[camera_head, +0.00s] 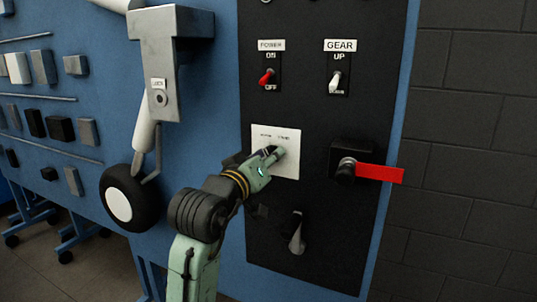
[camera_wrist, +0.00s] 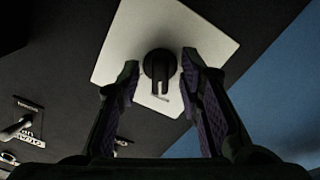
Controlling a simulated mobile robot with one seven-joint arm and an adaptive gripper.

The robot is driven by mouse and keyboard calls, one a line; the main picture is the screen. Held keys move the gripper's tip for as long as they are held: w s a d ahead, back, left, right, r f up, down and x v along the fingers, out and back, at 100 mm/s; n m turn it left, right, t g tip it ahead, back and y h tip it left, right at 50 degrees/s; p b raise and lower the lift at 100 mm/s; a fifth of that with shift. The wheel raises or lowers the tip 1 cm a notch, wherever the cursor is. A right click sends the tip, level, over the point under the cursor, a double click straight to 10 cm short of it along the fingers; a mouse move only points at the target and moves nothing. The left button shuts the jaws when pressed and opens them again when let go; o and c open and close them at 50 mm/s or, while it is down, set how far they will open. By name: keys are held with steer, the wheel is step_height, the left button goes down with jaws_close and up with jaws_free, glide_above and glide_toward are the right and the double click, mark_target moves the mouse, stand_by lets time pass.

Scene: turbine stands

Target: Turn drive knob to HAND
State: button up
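The drive knob (camera_wrist: 158,64) is a round black knob on a white square plate (camera_wrist: 198,30) in the wrist view. Its narrow grip points toward the bottom of that picture. My gripper (camera_wrist: 160,68) is open, with one finger on each side of the knob and a small gap on both sides. In the head view, my gripper (camera_head: 275,154) is in front of the white plate (camera_head: 287,168) and hides the knob. Small dark labels show at the plate's top, too small to read.
Above the plate are a red POWER switch (camera_head: 267,77) and a white GEAR switch (camera_head: 337,82). A black rotary handle with a red lever (camera_head: 380,173) sits to the right. A grey lever (camera_head: 297,238) is below. A landing-gear leg with a wheel (camera_head: 130,198) stands at left.

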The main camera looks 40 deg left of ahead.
steer(key=shift+w+a, duration=0.1)
steer(key=shift+w, duration=0.3)
steer(key=shift+c, duration=0.4)
jaws_close()
stand_by(0.4)
